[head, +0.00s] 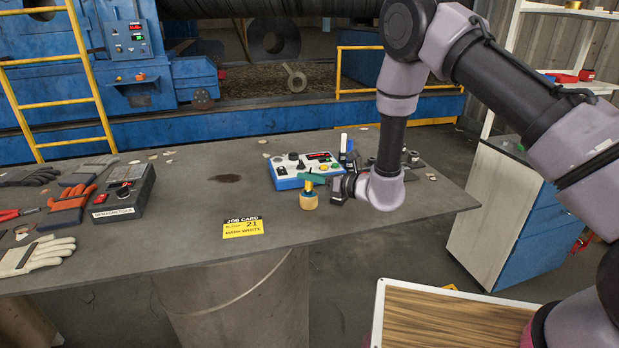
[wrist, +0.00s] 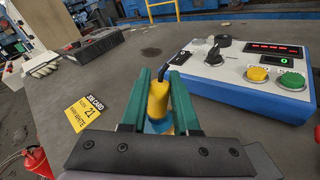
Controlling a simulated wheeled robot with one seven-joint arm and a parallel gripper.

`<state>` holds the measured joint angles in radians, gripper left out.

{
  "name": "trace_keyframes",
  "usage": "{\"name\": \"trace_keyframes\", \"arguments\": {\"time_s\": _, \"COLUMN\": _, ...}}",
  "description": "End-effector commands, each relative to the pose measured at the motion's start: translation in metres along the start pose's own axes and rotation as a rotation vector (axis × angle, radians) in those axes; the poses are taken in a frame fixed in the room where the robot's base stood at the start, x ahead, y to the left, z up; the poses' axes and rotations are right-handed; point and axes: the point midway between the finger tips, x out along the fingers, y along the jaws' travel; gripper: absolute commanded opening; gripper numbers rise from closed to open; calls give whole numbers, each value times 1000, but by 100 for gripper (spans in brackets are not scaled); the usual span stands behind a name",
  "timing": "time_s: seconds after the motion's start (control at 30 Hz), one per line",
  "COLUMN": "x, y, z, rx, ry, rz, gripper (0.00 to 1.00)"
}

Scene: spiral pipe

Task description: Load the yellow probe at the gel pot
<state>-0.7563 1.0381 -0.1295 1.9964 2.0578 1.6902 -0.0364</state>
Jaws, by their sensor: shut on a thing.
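The yellow probe (wrist: 157,98) is clasped between the green fingers of my gripper (wrist: 159,74) in the wrist view, with a dark cable at its upper end. A blue patch shows at its other end, partly hidden by the gripper body. In the head view my gripper (head: 313,179) is low over the table. Directly below the fingers stands a small amber pot (head: 309,202), which looks like the gel pot. Whether the probe touches the pot or its contents cannot be told.
A blue-and-white control box (head: 288,183) with dials, buttons and displays stands close behind my gripper. A yellow job card (head: 243,227) lies to the left. A dark box (head: 124,192) and gloves (head: 38,256) are far left. The table's middle is mostly clear.

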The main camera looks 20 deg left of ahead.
Motion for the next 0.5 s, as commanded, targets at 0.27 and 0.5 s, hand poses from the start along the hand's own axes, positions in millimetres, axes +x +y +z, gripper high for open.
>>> {"name": "trace_keyframes", "arguments": {"time_s": 0.27, "x": -3, "y": 7, "z": 23, "rx": -1, "ry": -4, "rz": 0, "gripper": 0}}
{"name": "trace_keyframes", "arguments": {"time_s": 0.5, "x": -5, "y": 13, "z": 41, "rx": 0, "ry": -4, "rz": 1, "gripper": 0}}
